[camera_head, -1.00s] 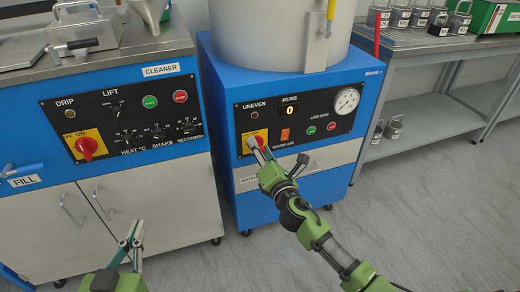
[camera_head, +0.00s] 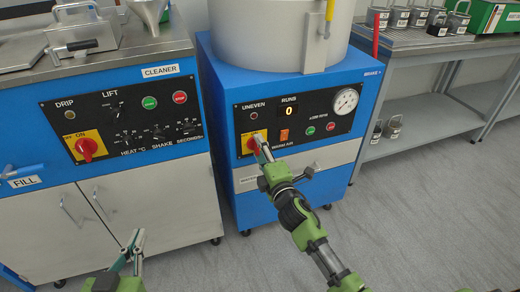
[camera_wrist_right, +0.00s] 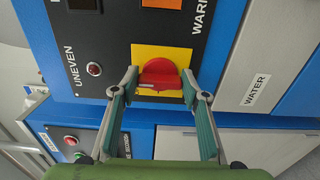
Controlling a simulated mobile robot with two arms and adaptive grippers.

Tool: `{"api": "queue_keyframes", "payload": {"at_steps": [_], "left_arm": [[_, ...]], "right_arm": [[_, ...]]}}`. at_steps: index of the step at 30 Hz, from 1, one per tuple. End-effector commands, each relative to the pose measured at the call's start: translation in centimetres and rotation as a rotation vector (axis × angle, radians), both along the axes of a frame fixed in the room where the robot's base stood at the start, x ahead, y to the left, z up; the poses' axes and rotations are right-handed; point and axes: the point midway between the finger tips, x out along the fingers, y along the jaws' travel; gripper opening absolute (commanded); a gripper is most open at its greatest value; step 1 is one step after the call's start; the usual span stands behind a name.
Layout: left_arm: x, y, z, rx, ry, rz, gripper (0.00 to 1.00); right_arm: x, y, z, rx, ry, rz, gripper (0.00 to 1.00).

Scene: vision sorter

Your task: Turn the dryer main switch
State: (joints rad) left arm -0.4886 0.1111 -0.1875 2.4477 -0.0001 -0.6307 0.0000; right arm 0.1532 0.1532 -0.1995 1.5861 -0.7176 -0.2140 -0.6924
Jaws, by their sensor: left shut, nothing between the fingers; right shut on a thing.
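The dryer is the blue cabinet (camera_head: 218,95) with a grey drum on top, right of the cleaner. Its main switch is a red knob on a yellow plate at the left of the black panel; the knob (camera_wrist_right: 160,74) and plate (camera_wrist_right: 146,53) show clearly in the right wrist view. My right gripper (camera_head: 258,139) reaches the knob from the front and is shut on it, with one finger on each side. In the head view the fingers partly hide the knob. My left gripper (camera_head: 137,236) is shut and empty, low in front of the cleaner.
The cleaner (camera_head: 180,66) stands at the left with its own red switch (camera_head: 87,147) on a yellow plate. A metal shelf table (camera_head: 420,108) with padlocks stands at the right. The grey floor (camera_head: 400,200) in front is clear.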

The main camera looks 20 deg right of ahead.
Motion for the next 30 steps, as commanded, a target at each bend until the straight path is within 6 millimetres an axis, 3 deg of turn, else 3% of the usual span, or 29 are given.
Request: {"api": "queue_keyframes", "payload": {"at_steps": [16, 17, 18, 30], "left_arm": [[-0.15, 0.02, -0.2, 0.001, 0.01, 0.0, 0.0], [-0.15, 0.02, -0.2, 0.001, 0.01, 0.0, 0.0], [-0.15, 0.02, -0.2, 0.001, 0.01, 0.0, 0.0], [-0.31, -0.09, -0.34, 0.003, 0.013, -0.005, 0.0]], "right_arm": [[-0.02, -0.05, -0.14, 0.028, 0.003, -0.001, 0.2], [-0.02, -0.05, -0.14, 0.028, 0.004, -0.001, 0.47], [-0.02, -0.04, -0.14, 0.028, 0.004, -0.001, 0.57], [-0.3, -0.02, -0.1, 0.024, 0.002, 0.0, 0.58]]}}
